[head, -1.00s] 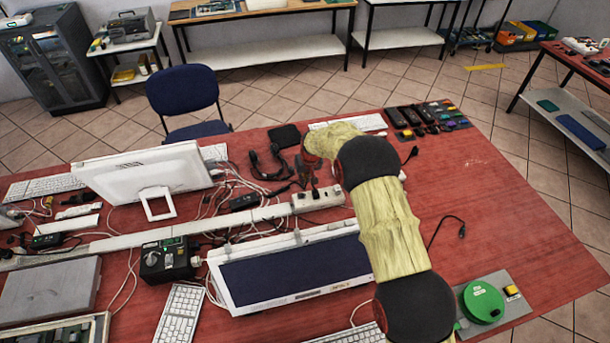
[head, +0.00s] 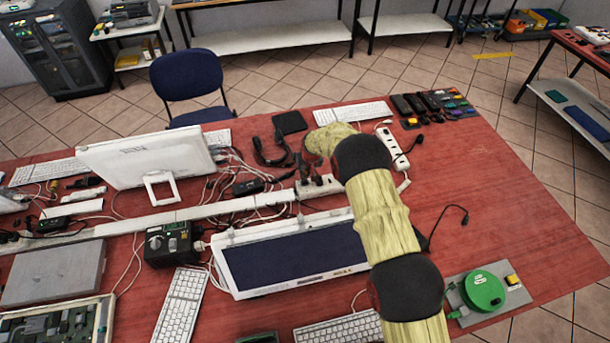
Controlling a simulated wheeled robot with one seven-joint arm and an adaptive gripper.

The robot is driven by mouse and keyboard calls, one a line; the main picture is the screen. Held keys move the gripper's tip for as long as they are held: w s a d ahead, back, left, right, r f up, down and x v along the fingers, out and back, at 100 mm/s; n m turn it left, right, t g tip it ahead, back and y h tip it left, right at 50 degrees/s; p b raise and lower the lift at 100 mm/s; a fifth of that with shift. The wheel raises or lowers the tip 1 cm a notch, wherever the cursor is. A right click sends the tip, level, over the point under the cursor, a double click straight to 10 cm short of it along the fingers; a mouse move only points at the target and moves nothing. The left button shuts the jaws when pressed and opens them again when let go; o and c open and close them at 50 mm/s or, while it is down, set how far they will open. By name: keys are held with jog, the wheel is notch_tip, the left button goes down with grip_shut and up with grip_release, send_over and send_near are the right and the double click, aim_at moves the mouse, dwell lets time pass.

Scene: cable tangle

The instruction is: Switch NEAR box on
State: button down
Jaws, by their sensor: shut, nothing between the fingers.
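No label that I can read marks a NEAR box. A black box with knobs and small switches (head: 168,246) stands left of the middle of the red table; whether it is switched on cannot be told. A white socket strip (head: 323,187) has dark plugs in it, near the table's middle. My gripper (head: 309,176) points down at the end of my yellow arm, close to this strip and well right of the black box. It is shut and looks empty; its fingertips are small and blend with the dark plugs, so contact cannot be told.
A white monitor (head: 148,168) stands behind the black box. A white-framed dark panel (head: 295,257) lies in front of the strip. Loose cables cross around them. A second white strip (head: 393,148) and a green reel (head: 484,291) lie right. The table's right side is mostly clear.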

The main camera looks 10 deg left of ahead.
jog(key=shift+s+a+f+b, duration=0.25)
jog(key=shift+f+b, duration=0.2)
jog(key=shift+b, duration=0.35)
jog(key=shift+r, duration=0.1)
jog(key=shift+w+d, duration=0.1)
jog(key=shift+w, duration=0.05)
jog(key=shift+w+d+b, duration=0.2)
jog(key=shift+d+b, duration=0.15)
jog(key=shift+d, duration=0.3)
jog(key=shift+f, duration=0.2)
jog(key=v, duration=1.2)
jog(key=shift+r, duration=0.2)
jog(key=shift+w+a+r, duration=0.1)
jog(key=shift+w, duration=0.05)
